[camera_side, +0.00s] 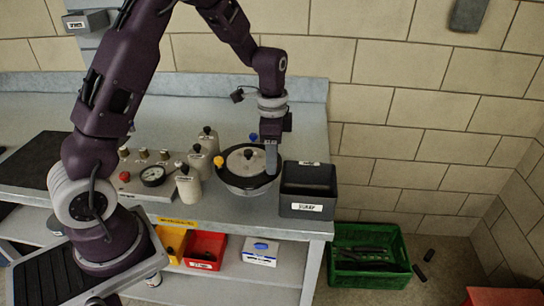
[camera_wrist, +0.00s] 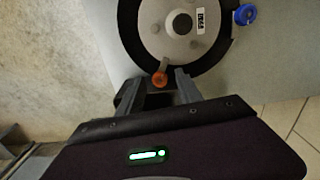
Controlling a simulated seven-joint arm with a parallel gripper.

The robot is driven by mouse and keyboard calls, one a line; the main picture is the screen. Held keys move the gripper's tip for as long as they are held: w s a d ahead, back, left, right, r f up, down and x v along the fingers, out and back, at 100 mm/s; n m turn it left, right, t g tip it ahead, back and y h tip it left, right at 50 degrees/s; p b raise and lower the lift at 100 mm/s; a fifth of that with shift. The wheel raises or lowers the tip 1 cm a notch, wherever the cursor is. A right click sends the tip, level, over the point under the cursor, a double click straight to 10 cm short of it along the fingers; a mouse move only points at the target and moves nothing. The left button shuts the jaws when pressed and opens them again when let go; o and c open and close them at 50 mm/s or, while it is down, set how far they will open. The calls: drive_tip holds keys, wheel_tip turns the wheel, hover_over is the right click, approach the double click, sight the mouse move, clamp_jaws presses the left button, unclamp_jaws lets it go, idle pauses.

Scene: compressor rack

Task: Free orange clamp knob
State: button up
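The orange clamp knob (camera_wrist: 160,79) sits at the rim of a round vessel (camera_wrist: 148,40) in the wrist view. My gripper (camera_side: 271,165) points down at the vessel's right edge in the side view. In the wrist view its two fingers stand apart, one on each side of the orange knob, with gaps showing; I cannot tell their exact depth relative to it. The orange knob is hidden behind my gripper in the side view. The vessel has a pale lid, a black rim and a black centre knob. A yellow knob (camera_side: 218,161) and a blue knob (camera_side: 252,137) are also on its rim.
A dark labelled bin (camera_side: 308,192) stands close right of the vessel and my gripper. Grey canisters (camera_side: 188,185) and a gauge panel (camera_side: 150,190) stand to the left. A green crate (camera_side: 368,255) is on the floor. The bench behind the vessel is clear.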

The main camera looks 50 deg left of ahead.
clamp_jaws()
drive_tip(key=n, duration=0.8)
drive_tip(key=shift+n, duration=0.3)
drive_tip(key=n, duration=0.9)
drive_tip(key=shift+n, duration=0.3)
idle(0.4)
